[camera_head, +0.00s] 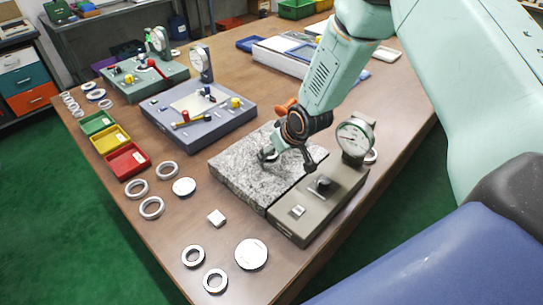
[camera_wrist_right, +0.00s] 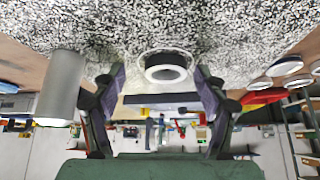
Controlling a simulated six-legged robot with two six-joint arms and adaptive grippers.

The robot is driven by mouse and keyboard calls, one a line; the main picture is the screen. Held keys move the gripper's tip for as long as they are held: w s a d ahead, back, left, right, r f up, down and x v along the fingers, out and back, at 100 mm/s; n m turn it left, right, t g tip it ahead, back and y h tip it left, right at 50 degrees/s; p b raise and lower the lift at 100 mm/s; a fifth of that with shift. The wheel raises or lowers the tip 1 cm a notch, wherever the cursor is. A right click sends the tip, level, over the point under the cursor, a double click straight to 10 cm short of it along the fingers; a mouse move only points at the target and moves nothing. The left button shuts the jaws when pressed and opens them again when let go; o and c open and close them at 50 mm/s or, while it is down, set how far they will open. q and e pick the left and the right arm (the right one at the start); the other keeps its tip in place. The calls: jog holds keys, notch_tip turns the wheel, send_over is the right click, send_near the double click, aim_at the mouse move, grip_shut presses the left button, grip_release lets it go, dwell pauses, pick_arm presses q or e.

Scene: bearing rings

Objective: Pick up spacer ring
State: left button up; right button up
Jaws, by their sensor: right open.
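A pale ring with a dark centre (camera_wrist_right: 166,68) lies on the speckled granite plate (camera_wrist_right: 230,40) in the right wrist view. My right gripper (camera_wrist_right: 158,84) is open, with one finger on each side of the ring and a visible gap to each. In the head view my right gripper (camera_head: 288,158) is low over the granite plate (camera_head: 232,167), and I cannot clearly make out the ring there. I cannot tell from its look alone whether this ring is the spacer ring. My left gripper is not in view.
A dial gauge (camera_head: 355,137) stands on a grey-brown base (camera_head: 318,207) beside the plate. Green, yellow and red trays (camera_head: 127,160) are at the left.

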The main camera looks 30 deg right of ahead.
jog(key=shift+w+a+f, duration=0.1)
jog(key=shift+w+a, duration=0.05)
jog(key=shift+a+r, duration=0.2)
jog(key=shift+a, duration=0.25)
jog(key=shift+c, duration=0.7)
jog(key=shift+d+f, duration=0.1)
jog(key=shift+d, duration=0.35)
jog(key=c, duration=0.4)
jog(key=shift+a, duration=0.4)
jog(key=c, duration=0.6)
jog(key=shift+d, duration=0.3)
jog(key=shift+c, duration=0.8)
